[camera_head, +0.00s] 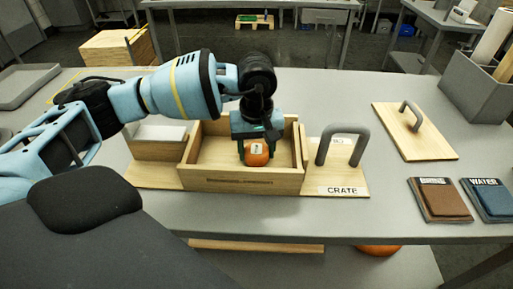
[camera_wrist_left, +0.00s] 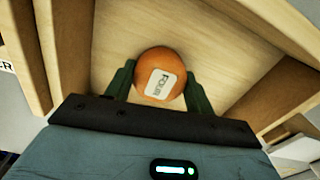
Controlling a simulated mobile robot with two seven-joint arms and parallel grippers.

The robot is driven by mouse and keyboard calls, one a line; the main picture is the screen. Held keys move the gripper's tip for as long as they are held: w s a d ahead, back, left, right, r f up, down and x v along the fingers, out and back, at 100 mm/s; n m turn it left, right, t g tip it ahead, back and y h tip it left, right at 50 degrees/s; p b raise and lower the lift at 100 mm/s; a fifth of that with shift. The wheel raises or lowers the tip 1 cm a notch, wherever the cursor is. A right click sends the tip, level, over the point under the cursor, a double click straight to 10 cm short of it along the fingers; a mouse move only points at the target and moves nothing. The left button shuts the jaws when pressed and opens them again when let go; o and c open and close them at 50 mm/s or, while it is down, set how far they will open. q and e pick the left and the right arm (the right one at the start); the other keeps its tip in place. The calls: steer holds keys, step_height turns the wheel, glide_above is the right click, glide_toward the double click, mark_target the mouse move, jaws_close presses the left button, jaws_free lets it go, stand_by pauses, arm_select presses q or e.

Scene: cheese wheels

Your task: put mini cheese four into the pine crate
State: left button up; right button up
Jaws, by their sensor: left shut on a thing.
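Mini cheese four is a small orange round with a white label reading FOUR; it shows in the head view (camera_head: 256,154) and in the left wrist view (camera_wrist_left: 160,72). My left gripper (camera_head: 257,150) points down into the pine crate (camera_head: 240,181) and is shut on the cheese, a finger on each side of it in the left wrist view (camera_wrist_left: 160,85). The cheese is within the crate's walls; whether it touches the floor I cannot tell. The crate is an open light-wood box on the table. My right gripper is not in view.
A board with a grey handle (camera_head: 343,140) and a CRATE label stands right of the crate. Another handled board (camera_head: 414,135) lies farther right, near a brown pad (camera_head: 440,199) and a blue pad (camera_head: 488,200). A grey bin (camera_head: 478,90) stands at the right. The table's middle is clear.

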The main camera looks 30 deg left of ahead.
mark_target(256, 148)
arm_select(q)
steer(key=shift+f, duration=0.15)
steer(key=o, duration=1)
step_height(256, 148, up, 12)
steer(key=shift+r, duration=0.2)
